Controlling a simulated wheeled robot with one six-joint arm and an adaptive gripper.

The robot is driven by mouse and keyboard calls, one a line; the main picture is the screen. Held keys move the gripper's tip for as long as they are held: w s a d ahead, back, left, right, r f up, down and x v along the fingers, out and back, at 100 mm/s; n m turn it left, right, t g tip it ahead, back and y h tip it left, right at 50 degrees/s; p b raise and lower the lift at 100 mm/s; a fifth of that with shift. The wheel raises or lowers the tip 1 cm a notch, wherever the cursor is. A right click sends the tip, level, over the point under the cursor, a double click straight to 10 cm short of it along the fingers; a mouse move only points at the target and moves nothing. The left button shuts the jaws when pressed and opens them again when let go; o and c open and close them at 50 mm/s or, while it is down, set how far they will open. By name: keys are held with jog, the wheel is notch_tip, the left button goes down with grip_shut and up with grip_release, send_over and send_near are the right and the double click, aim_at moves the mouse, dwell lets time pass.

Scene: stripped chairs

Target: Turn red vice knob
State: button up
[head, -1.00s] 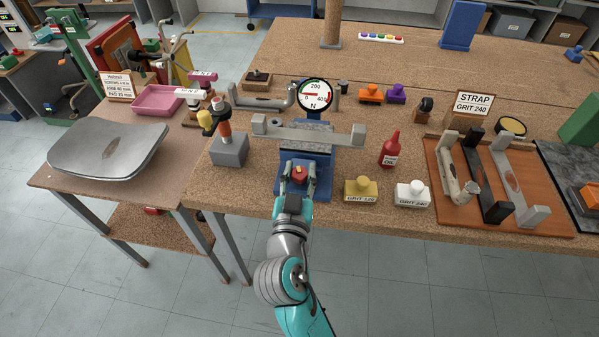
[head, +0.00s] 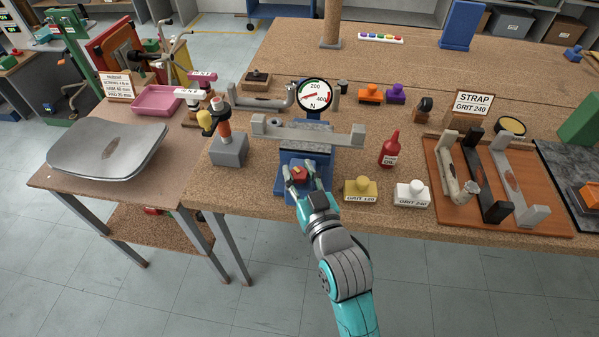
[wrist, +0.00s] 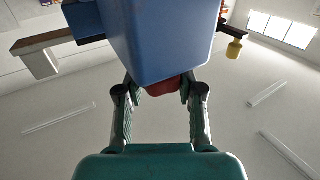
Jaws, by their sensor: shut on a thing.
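The red vice knob (head: 299,173) is on the front of the blue vice (head: 290,188), at the front edge of the workbench. My gripper (head: 302,181) reaches it from the front and is shut on it. In the wrist view the fingers (wrist: 160,95) stand on either side of the red knob (wrist: 167,87), just under the blue vice body (wrist: 165,40). Part of the knob is hidden there by the vice. A grey metal strap piece (head: 342,138) with block ends lies across the top of the vice.
A round force gauge (head: 314,93) stands behind the vice. A grey block with an upright handle (head: 229,150) is to the left. A red bottle (head: 390,150), a yellow grit block (head: 360,189) and a white grit block (head: 411,194) are to the right. The floor in front is clear.

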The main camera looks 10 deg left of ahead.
jog(key=shift+w+d+n+g+y, duration=0.1)
jog(key=shift+n+g+y, duration=1.45)
jog(key=shift+y, duration=0.65)
jog(key=n+g+y, duration=0.3)
jog(key=n+g, duration=0.1)
jog(key=g, duration=0.1)
jog(key=shift+w+y, duration=0.1)
jog(key=shift+y, duration=0.3)
jog(key=n+g+y, duration=0.1)
jog(key=n+g, duration=0.2)
jog(key=g, duration=0.2)
jog(key=n+g+y, duration=0.1)
jog(key=n+g, duration=0.2)
jog(key=g, duration=0.2)
jog(key=shift+n, duration=0.35)
jog(key=shift+g, duration=0.35)
jog(key=o, duration=1.2)
jog(key=shift+c, duration=0.2)
jog(key=w+d, duration=0.1)
jog(key=d, duration=1.1)
jog(key=shift+w, duration=0.35)
